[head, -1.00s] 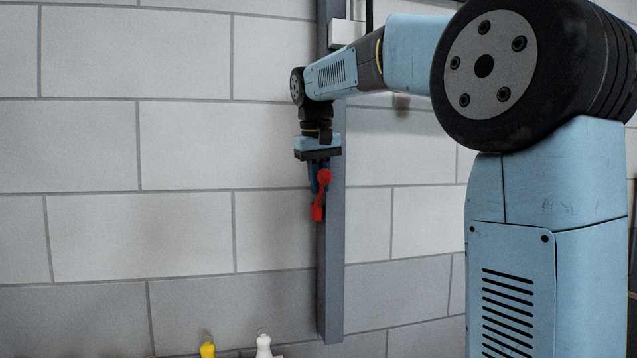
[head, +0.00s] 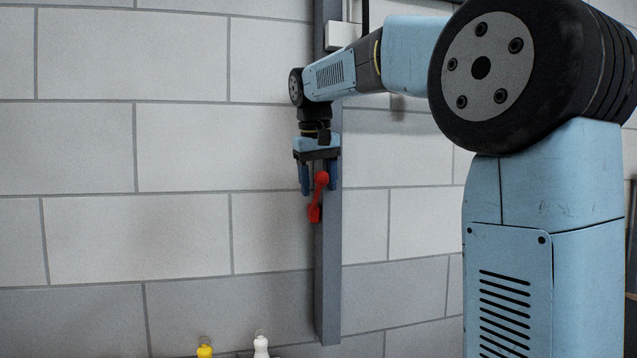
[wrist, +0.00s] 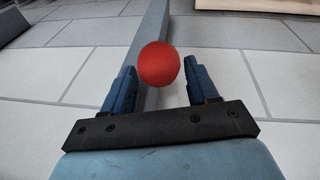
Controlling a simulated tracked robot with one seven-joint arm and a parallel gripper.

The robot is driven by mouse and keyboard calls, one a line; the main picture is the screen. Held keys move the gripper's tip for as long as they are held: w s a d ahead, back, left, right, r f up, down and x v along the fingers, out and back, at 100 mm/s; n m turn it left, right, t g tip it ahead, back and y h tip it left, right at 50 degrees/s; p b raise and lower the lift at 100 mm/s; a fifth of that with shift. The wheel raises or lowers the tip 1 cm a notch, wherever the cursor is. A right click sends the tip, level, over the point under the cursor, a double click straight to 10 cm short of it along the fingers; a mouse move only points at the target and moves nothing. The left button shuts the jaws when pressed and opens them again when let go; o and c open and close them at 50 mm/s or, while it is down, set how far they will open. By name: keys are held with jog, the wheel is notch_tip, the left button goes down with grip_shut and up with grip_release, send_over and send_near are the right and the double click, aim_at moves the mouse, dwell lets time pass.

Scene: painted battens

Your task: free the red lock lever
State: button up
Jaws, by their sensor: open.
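The red lock lever (head: 315,208) is on the grey batten (head: 329,270) on the wall, its round red knob at the top and its arm slanting down and slightly left. My gripper (head: 319,190) points down at the knob with its two blue fingers apart. In the head view one finger is on each side of the knob. In the wrist view the red knob (wrist: 159,64) shows between the spread fingers, with a gap to each; it hides the lever's arm. The gripper is open and holds nothing.
The wall is of pale blocks with a darker lower band. A white box (head: 341,35) sits by the batten's upper part. A yellow-topped object (head: 205,350) and a white one (head: 261,346) stand low in front. The wall left of the batten is clear.

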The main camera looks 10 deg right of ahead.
jog(key=shift+a, duration=0.1)
jog(key=v, duration=1.1)
jog(key=shift+s+r, duration=0.1)
jog(key=shift+r, duration=0.25)
jog(key=shift+s, duration=0.1)
jog(key=f, duration=0.4)
jog(key=d+f+t, duration=0.1)
jog(key=f, duration=0.3)
jog(key=w+f+t, duration=0.1)
jog(key=f, duration=0.3)
jog(key=shift+d+f, duration=0.15)
dwell(0.4)
grip_shut()
dwell(0.4)
